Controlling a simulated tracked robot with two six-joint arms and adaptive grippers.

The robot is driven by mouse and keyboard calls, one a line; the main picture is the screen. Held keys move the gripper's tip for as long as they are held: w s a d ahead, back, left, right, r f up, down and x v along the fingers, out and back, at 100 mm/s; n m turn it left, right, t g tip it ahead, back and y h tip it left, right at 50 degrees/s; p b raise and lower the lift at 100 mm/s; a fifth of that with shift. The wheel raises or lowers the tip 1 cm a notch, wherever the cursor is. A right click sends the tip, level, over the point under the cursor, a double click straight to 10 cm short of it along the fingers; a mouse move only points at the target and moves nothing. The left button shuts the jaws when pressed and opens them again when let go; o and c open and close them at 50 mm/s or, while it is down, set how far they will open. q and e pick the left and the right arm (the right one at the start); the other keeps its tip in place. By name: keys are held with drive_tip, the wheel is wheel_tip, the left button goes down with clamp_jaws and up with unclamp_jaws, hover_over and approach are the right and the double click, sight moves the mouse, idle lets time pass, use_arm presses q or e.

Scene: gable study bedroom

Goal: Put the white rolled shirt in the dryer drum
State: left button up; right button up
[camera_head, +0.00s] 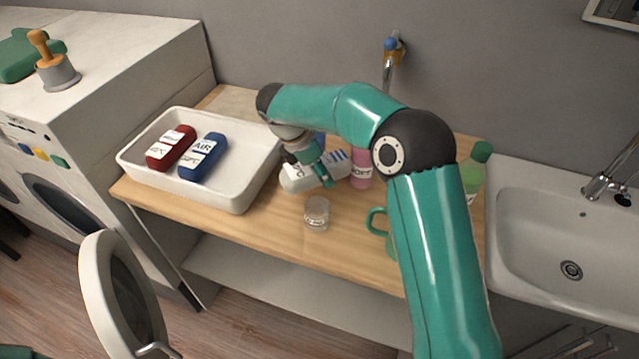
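A white rolled bundle (296,182), which looks like the white rolled shirt, lies on the wooden counter just right of the white tray. My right gripper (314,168) reaches down over it from above; a finger lies across the bundle. I cannot tell whether the fingers are closed on it, as the wrist and arm hide part of the grip. At lower left is an open round door (95,275) with a pale ring and dark glass; the drum opening behind it is not clearly visible. My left gripper is not in view.
The white tray (236,202) holds red (171,148) and blue (204,157) labelled rolls. A clear jar (316,213), a green mug (378,222), a pink bottle (361,177) and a green bottle (472,178) stand near my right arm. A sink (535,225) is at right.

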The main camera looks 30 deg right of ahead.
sight(320, 193)
drive_tip(key=shift+f, duration=2.4)
drive_tip(key=shift+s, duration=0.1)
drive_tip(key=o, duration=1.1)
drive_tip(key=shift+f, duration=0.1)
